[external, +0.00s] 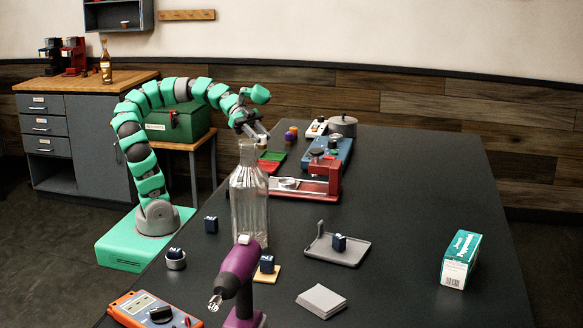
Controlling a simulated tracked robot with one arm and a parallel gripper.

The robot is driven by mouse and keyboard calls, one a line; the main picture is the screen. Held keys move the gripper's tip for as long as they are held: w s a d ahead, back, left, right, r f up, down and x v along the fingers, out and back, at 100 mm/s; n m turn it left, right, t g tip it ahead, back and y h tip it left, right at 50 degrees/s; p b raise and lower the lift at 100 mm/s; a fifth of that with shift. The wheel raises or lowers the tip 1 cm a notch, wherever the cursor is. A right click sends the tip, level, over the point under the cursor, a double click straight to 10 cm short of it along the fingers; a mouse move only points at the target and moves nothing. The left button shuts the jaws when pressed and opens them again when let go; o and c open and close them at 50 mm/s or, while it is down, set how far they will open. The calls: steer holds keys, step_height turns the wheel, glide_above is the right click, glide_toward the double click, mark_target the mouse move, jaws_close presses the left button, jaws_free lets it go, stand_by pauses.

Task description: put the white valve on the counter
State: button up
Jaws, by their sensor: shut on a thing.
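My gripper (262,138) is at the end of the arched green arm, above the dark table and just over the top of the clear bottle in the picture. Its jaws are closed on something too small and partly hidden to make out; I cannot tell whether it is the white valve. A small white piece (243,240) shows at the top of the purple drill; I cannot tell what it is. A wood-topped counter (130,80) stands at the back left.
The clear bottle (249,200) and purple drill (236,272) stand in front. A red device (318,183) and blue device (328,155) sit behind. A grey tray (350,256) and teal box (461,258) are at right. The table's right middle (420,190) is clear.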

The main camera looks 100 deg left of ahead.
steer(key=s+a+r, duration=0.2)
steer(key=s+a, duration=0.9)
steer(key=shift+f, duration=2.35)
steer(key=w+a, duration=0.2)
steer(key=w, duration=0.2)
steer(key=w+a+f, duration=0.1)
steer(key=w+a, duration=0.2)
steer(key=w, duration=0.1)
steer(key=w+a+b, duration=0.1)
steer(key=w+a, duration=0.2)
steer(key=shift+w+a+f, duration=0.2)
steer(key=shift+w+f, duration=0.1)
steer(key=shift+w, duration=0.1)
steer(key=shift+w+a, duration=0.5)
steer(key=shift+w, duration=0.2)
steer(key=shift+w+a+f, duration=0.1)
steer(key=shift+f, duration=0.15)
steer(key=shift+f+b, duration=0.7)
steer(key=shift+f, duration=0.75)
steer(key=shift+f, duration=0.1)
steer(key=o, duration=0.8)
